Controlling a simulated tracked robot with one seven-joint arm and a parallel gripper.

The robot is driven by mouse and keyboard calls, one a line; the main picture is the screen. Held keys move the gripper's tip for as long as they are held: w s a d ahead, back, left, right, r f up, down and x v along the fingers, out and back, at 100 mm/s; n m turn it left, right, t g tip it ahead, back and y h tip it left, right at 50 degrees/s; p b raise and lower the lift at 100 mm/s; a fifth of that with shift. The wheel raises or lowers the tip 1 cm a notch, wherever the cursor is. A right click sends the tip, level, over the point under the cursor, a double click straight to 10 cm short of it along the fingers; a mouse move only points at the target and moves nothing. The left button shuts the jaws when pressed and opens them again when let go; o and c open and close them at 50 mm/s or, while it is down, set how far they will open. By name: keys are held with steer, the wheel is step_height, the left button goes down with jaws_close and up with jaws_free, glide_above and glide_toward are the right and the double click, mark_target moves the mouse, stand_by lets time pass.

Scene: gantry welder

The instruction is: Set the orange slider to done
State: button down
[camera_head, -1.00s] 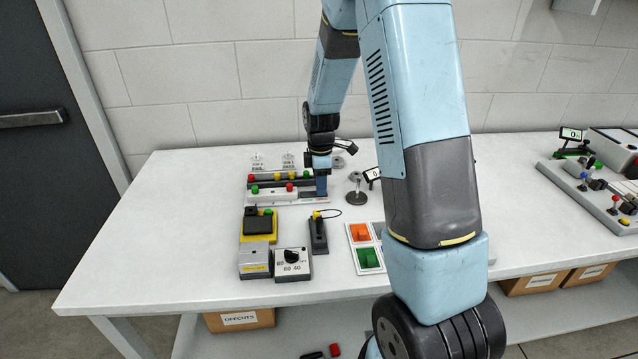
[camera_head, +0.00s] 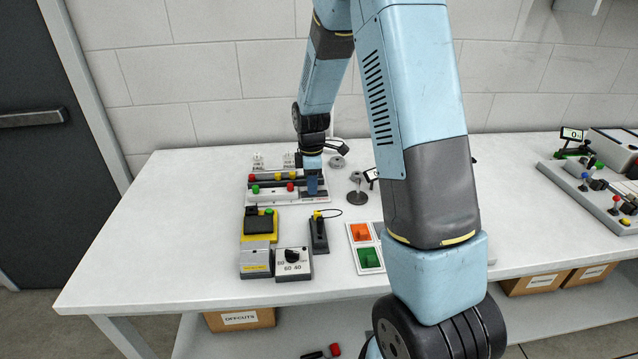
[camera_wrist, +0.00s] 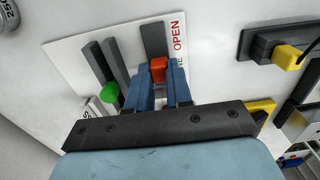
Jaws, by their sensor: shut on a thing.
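The slider panel (camera_head: 250,199) lies at the back left of the bench, a white plate with dark slots and coloured knobs. My gripper (camera_head: 312,193) points down at the panel's right end. In the wrist view, my blue fingers (camera_wrist: 159,84) are shut on a red-orange knob, the orange slider (camera_wrist: 158,67). Its dark slot (camera_wrist: 153,38) runs on past the knob. Red lettering "OPEN" (camera_wrist: 178,36) stands beside that slot; more lettering is partly hidden by a finger. A green knob (camera_wrist: 110,92) sits in another slot to the left, apart from my fingers.
A round-based stand (camera_head: 357,195) is right of my gripper.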

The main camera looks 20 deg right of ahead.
steer(key=shift+w+a+r, duration=0.1)
steer(key=shift+w+a, duration=0.25)
steer(key=shift+a, duration=0.5)
steer(key=c, duration=1)
jaws_free()
steer(key=shift+s, duration=0.1)
step_height(320, 180, up, 14)
steer(key=shift+f, duration=0.2)
